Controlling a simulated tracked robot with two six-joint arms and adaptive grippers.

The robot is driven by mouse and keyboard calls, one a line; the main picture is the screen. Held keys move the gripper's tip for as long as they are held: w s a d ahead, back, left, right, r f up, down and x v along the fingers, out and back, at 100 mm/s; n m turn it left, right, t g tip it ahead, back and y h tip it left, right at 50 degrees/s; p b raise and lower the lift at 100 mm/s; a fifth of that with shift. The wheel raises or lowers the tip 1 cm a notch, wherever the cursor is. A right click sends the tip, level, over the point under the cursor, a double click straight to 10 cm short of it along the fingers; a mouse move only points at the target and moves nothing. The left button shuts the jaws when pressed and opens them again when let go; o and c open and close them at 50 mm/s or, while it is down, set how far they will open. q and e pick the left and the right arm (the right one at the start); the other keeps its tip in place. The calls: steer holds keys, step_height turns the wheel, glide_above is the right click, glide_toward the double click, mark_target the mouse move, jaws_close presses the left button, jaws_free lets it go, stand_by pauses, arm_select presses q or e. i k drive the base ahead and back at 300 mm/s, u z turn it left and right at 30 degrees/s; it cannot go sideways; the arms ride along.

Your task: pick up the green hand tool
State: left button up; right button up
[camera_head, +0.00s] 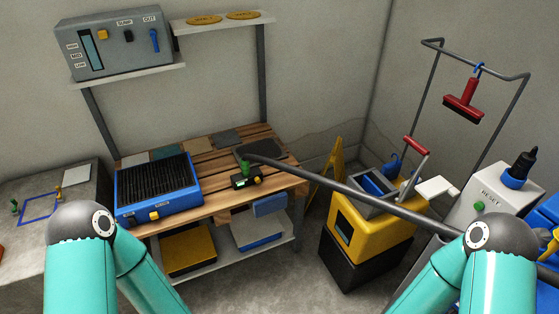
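My two teal arms come up from the bottom left and bottom right. Only their upper links and grey joints show. Neither gripper is in view, and nothing of mine is near the tool.
A blue black-ribbed unit (155,190) stands left on the bench. A long dark pole (350,192) slants from the bench toward my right arm. A yellow bucket machine (368,225) and a grey reset box (490,200) stand right. A grey control panel (115,45) is above.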

mark_target(245, 179)
steer(key=u, duration=0.1)
steer(key=i, duration=1.2)
steer(key=u, duration=0.85)
steer(key=i, duration=0.35)
steer(key=u, duration=0.3)
steer(key=k, duration=0.9)
steer(key=u, duration=0.15)
steer(key=i, duration=0.9)
steer(key=z, duration=0.05)
